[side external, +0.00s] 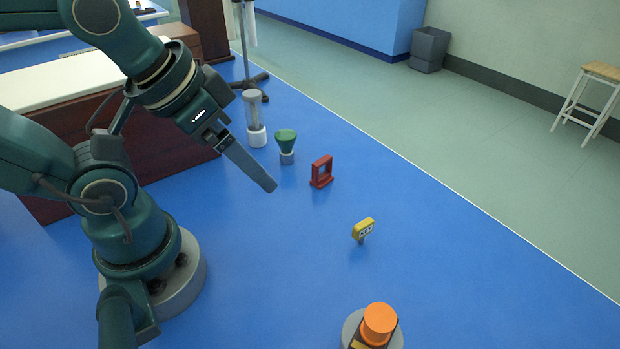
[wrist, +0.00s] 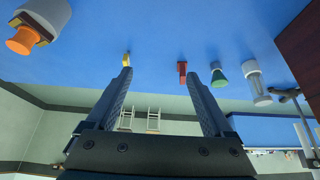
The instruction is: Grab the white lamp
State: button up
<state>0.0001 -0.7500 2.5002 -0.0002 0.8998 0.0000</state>
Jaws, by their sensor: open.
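The white lamp (side external: 256,122) appears to be the upright cylinder with a white base and a clear grey upper part, standing on the blue surface. It also shows at the right of the upside-down wrist view (wrist: 256,82). My gripper (side external: 268,186) is in the air, pointing down to the right, apart from the lamp. In the wrist view my gripper (wrist: 160,73) has its two fingers wide apart with nothing between them. The lamp lies outside the fingers, beyond the right one in that view.
A green-topped piece (side external: 287,143), a red frame (side external: 315,180), a yellow piece (side external: 362,229) and an orange-topped unit (side external: 379,323) stand in a line. A dark stand (side external: 262,78) is behind the lamp; a brown bench (side external: 130,165) is left of it. The right blue floor is clear.

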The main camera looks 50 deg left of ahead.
jog(key=shift+c, duration=0.3)
dwell(0.4)
jog(key=w+a+n+t+y, duration=0.1)
jog(key=w+a+n+t, duration=0.3)
jog(key=w, duration=0.7)
jog(key=n+g+y, duration=0.1)
jog(key=n+y, duration=0.6)
jog(key=y, duration=0.3)
send_over(252, 115)
jog(key=w+a, duration=0.2)
jog(key=f, duration=0.3)
jog(key=shift+w+d+f, duration=0.15)
jog(key=shift+d+f, duration=0.05)
jog(key=shift+f, duration=0.1)
jog(key=shift+g, duration=0.3)
jog(key=f, duration=0.2)
jog(key=s+d+f, duration=0.1)
jog(key=f, duration=0.1)
jog(key=s+f, duration=0.1)
jog(key=f, duration=0.1)
jog(key=shift+d+f, duration=0.2)
jog(key=shift+f, duration=0.1)
jog(key=shift+m, duration=0.3)
jog(key=shift+x, duration=2.4)
jog(key=shift+c, duration=0.3)
grip_shut()
